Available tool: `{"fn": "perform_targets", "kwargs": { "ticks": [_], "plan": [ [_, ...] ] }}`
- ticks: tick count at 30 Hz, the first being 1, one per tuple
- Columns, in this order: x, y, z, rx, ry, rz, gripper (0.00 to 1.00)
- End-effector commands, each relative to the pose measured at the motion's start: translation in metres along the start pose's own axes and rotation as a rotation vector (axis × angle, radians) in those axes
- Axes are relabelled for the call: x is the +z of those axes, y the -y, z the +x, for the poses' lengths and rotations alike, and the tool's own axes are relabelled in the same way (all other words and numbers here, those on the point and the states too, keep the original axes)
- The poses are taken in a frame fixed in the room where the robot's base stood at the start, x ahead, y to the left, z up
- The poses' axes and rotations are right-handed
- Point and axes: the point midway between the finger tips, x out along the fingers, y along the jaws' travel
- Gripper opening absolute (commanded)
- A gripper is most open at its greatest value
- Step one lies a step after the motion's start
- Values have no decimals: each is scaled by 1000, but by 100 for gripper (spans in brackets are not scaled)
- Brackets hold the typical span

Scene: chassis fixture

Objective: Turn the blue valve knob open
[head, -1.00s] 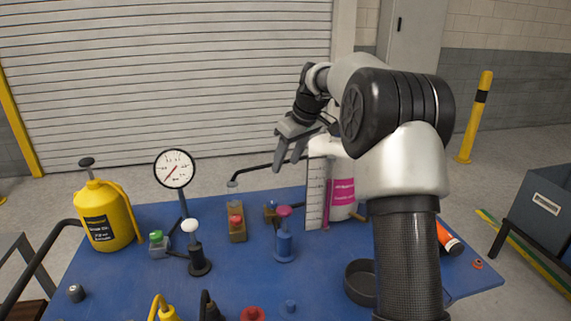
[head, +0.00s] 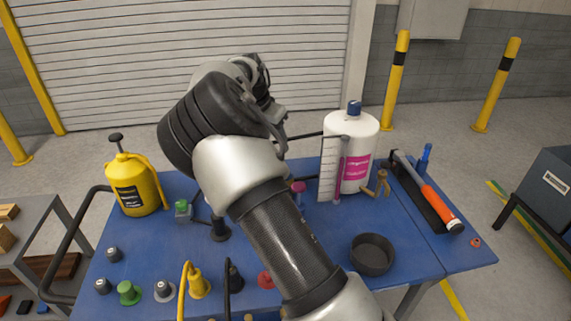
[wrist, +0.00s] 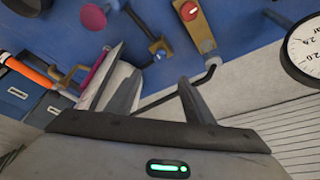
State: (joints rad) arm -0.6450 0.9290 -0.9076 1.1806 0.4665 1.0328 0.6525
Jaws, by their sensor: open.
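In the wrist view, a small blue knob (wrist: 158,48) sits on a brass-coloured fitting beside the table's blue top; I take it for the valve knob. My gripper (wrist: 152,88) is open, with nothing between its two fingers. The knob shows just beyond the gap between the fingertips, apart from them; the exact distance is unclear. In the head view, my arm hides the knob, and only part of my gripper (head: 275,118) shows beyond the dark arm joint.
A magenta knob (wrist: 93,16) and a red-topped brown block (wrist: 189,12) flank the blue knob.

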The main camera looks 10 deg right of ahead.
Motion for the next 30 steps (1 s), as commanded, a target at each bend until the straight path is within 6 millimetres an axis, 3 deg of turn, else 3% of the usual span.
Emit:
{"fn": "perform_targets", "kwargs": {
  "ticks": [3, 7, 21, 30],
  "plan": [
    [0, 2, 0, 6, -16, 30, 48],
    [-1, 1, 16, 7, -15, 32, 48],
    [-2, 0, 116, 8, -15, 29, 48],
    [-3, 1, 161, 4, -15, 29, 48]
  ]
}}
